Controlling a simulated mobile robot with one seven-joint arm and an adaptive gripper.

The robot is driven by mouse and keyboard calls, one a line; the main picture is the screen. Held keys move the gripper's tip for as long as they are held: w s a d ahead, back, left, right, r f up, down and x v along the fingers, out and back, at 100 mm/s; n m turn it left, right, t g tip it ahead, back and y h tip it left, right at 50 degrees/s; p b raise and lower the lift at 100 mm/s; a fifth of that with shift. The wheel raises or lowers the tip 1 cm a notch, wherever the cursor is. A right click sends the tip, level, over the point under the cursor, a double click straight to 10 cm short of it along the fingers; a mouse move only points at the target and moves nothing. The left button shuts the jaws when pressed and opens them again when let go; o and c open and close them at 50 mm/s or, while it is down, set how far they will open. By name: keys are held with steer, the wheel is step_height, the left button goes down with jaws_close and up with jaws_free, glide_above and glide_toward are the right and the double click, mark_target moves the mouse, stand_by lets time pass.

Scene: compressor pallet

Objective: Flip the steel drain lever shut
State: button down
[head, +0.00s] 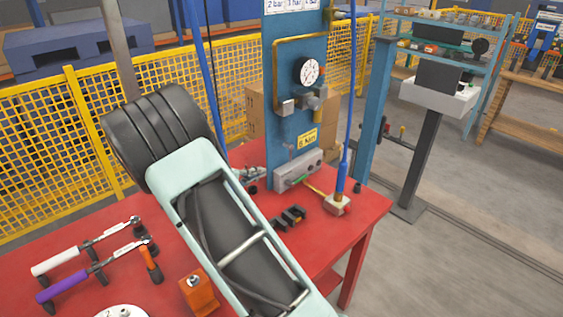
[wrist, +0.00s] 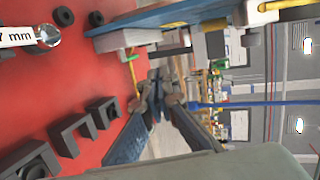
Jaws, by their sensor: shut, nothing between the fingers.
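I cannot clearly make out the steel drain lever in either view. The blue panel post (head: 284,130) carries a round gauge (head: 309,72), small steel fittings, a yellow label (head: 307,139) and a grey block (head: 300,170) at its foot. The grey block also shows in the wrist view (wrist: 125,38). My gripper (wrist: 158,96) is in the middle of the wrist view, shut and empty, with the grey block above it in the picture.
Dark brackets (head: 288,217) lie on the red table (head: 352,209), right of my arm. A blue upright rod (head: 343,165) stands right of the post. Yellow fencing is behind.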

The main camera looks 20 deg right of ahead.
steer(key=r+p+x, duration=0.1)
steer(key=x, duration=1.2)
steer(key=shift+w+d+f, duration=0.15)
steer(key=shift+w+d, duration=0.15)
steer(key=shift+d, duration=0.15)
steer(key=shift+f+b, duration=0.2)
steer(key=shift+b, duration=0.2)
